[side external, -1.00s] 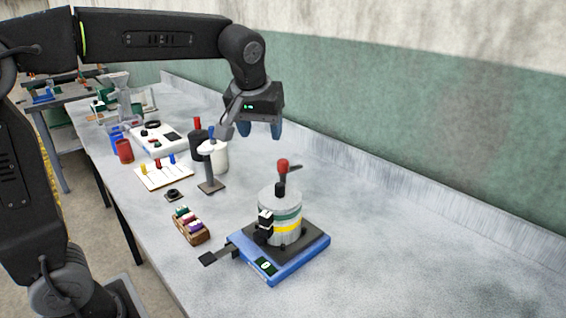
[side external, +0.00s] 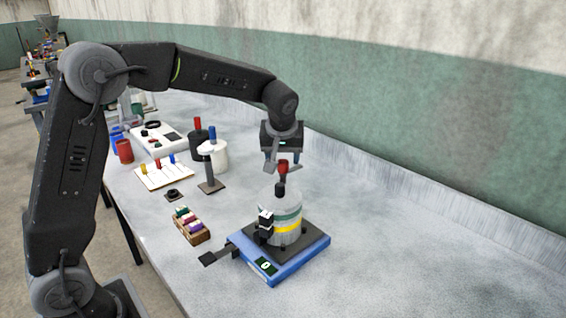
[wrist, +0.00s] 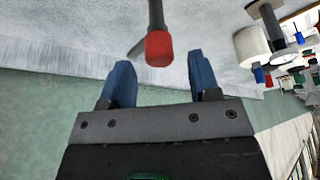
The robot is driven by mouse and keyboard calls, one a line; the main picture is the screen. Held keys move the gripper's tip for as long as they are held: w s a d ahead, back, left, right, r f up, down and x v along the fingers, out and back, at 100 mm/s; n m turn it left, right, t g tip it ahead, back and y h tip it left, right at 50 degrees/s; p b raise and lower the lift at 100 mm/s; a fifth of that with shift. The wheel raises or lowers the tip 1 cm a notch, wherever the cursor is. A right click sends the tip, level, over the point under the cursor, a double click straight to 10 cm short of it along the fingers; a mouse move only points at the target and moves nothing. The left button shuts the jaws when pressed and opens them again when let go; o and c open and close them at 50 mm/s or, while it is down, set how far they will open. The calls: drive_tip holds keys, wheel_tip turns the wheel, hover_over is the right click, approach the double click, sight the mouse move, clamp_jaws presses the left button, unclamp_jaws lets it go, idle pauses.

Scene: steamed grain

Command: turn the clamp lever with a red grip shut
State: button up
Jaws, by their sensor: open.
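The clamp lever's red grip (side external: 283,165) stands up above a grey cylindrical vessel (side external: 280,208) in the side view. The vessel has green and yellow bands and sits on a blue-edged base with a dark top (side external: 313,246). My gripper (side external: 283,167) is open right above and around the grip's level. In the wrist view the red grip (wrist: 159,48) lies between the lines of the two blue fingers, just beyond their tips, and the open gripper (wrist: 160,72) holds nothing. The lever's dark arm (wrist: 156,14) runs up from the grip. Exact contact cannot be told.
A small crate of coloured pieces (side external: 191,226) stands left of the base. A black pedal-like plate (side external: 215,257) juts out at the base's left. The bench's right side is clear.

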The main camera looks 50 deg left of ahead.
drive_tip(key=shift+x, duration=1.5)
drive_tip(key=shift+r, duration=0.1)
drive_tip(key=c, duration=0.9)
